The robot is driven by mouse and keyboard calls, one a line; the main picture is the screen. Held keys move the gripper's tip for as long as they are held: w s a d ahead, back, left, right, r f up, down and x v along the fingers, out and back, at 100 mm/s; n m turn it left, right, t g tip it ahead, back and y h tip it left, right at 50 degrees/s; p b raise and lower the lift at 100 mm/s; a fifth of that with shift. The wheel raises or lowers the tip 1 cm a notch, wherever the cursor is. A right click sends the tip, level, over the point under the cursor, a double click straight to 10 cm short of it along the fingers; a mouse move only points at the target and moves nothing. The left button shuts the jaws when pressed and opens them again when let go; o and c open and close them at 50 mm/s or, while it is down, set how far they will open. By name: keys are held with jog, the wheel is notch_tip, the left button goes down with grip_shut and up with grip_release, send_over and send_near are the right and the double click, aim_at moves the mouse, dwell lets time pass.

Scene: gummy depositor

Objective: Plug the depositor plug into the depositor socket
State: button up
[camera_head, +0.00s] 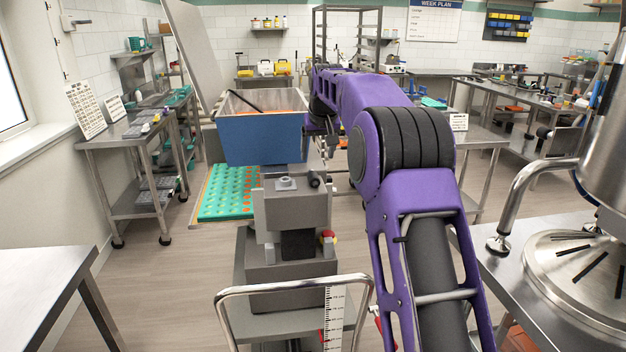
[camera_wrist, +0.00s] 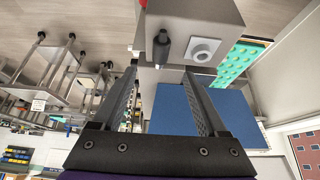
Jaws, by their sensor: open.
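The depositor is a grey machine (camera_head: 283,215) with a blue hopper (camera_head: 262,140). On its grey block stands a short dark cylinder, which looks like the plug (camera_head: 314,179); it also shows in the wrist view (camera_wrist: 161,47). Beside it is a light grey square piece with a round centre, which looks like the socket (camera_head: 286,183), also in the wrist view (camera_wrist: 203,51). The two are apart. My gripper (camera_wrist: 160,71) is open and empty, its fingers pointing toward the block, with the dark cylinder beyond the gap. In the head view my arm largely hides it.
A teal mould tray (camera_head: 229,193) with orange spots lies left of the machine. A metal handle rail (camera_head: 290,283) stands in front. A steel kettle lid (camera_head: 582,265) and bench are at the right, and a table (camera_head: 40,285) at the left.

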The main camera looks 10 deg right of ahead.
aim_at(314, 175)
jog(key=x, duration=1.1)
jog(key=shift+a, duration=0.1)
grip_shut()
